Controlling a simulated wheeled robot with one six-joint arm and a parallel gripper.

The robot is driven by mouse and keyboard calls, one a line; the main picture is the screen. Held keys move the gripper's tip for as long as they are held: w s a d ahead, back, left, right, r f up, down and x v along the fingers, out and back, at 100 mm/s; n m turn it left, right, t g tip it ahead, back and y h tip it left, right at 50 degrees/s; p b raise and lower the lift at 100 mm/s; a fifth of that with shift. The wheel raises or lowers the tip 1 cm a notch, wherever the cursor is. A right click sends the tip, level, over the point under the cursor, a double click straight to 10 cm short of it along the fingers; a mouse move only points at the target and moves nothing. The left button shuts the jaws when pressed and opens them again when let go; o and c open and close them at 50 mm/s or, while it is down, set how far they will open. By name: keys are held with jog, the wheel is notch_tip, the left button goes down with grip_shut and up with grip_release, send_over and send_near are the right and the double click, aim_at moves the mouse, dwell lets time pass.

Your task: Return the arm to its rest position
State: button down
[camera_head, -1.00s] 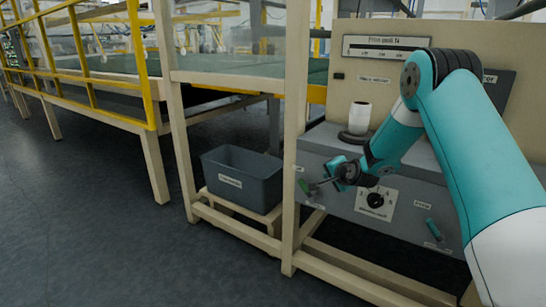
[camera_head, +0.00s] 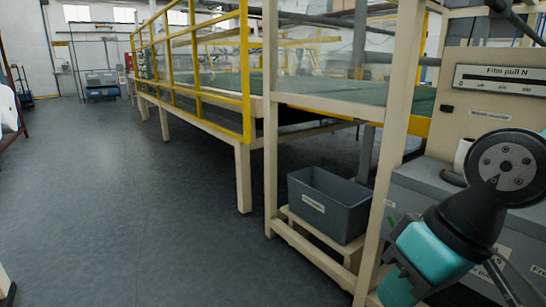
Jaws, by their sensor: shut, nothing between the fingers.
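My arm is folded in at the lower right of the head view, with a black joint with a grey bolted disc and a teal link close to the camera. My gripper (camera_head: 505,283) shows as thin dark fingers at the lower right edge, partly cut off. It is shut and holds nothing that I can see. The arm hides much of the grey machine front (camera_head: 412,192) behind it. A white roll (camera_head: 462,155) stands on a dark round base on the machine, partly covered by my arm's joint.
A grey bin (camera_head: 328,210) sits on a low beige shelf left of the machine. A beige post (camera_head: 388,150) stands between them. A yellow-railed platform (camera_head: 243,130) runs back to the left. The dark floor (camera_head: 120,190) on the left is open.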

jog(key=s+n, duration=0.2)
jog(key=s, duration=0.3)
notch_tip(320, 180, up, 22)
jog(key=g+p, duration=0.1)
jog(key=p, duration=2.1)
jog(key=shift+w, duration=0.15)
jog(key=shift+d, duration=0.1)
